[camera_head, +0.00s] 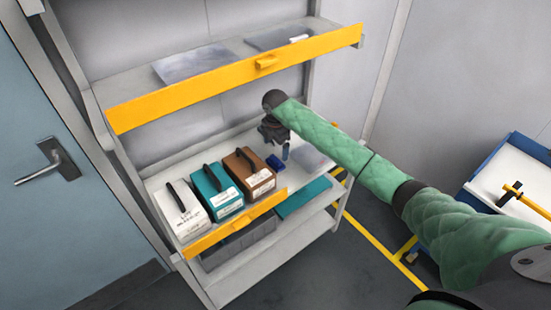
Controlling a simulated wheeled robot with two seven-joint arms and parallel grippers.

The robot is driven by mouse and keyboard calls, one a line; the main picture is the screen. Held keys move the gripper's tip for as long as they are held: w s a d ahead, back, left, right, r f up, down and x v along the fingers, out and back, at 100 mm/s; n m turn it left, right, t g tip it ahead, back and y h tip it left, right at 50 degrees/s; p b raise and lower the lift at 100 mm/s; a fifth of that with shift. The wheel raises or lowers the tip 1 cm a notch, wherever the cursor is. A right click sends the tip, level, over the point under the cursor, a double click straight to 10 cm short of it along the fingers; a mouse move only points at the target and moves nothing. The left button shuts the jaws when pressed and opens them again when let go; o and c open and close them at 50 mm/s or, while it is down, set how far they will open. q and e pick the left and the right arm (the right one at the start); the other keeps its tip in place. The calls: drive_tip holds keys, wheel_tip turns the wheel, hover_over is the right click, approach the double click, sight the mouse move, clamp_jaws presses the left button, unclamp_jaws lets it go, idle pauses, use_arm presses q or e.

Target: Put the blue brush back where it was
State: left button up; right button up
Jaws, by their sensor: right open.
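A small dark-blue object (275,163), which looks like the blue brush, lies on the middle shelf (168,174) to the right of the brown box. My right arm, in a green padded sleeve, reaches in from the right over this shelf. My right gripper (280,150) points down just above and beside the blue object. Its jaws are open and I see nothing held in them. The gripper is small and dark here, so any contact with the blue object cannot be made out. My left gripper is out of view.
A white box (180,212), a teal box (217,192) and a brown box (248,173), each with a black handle, stand left of my gripper. A yellow-edged upper shelf (240,78) hangs above. A blue-rimmed white tray (488,181) with a yellow-handled tool stands right.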

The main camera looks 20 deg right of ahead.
sight(275, 158)
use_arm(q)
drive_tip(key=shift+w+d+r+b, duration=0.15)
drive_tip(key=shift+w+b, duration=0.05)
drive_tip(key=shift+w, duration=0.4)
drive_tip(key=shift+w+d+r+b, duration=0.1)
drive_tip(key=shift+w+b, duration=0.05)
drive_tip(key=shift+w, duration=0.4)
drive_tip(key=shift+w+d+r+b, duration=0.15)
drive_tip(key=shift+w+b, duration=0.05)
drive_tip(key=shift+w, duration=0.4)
use_arm(e)
drive_tip(key=shift+r, duration=2.3)
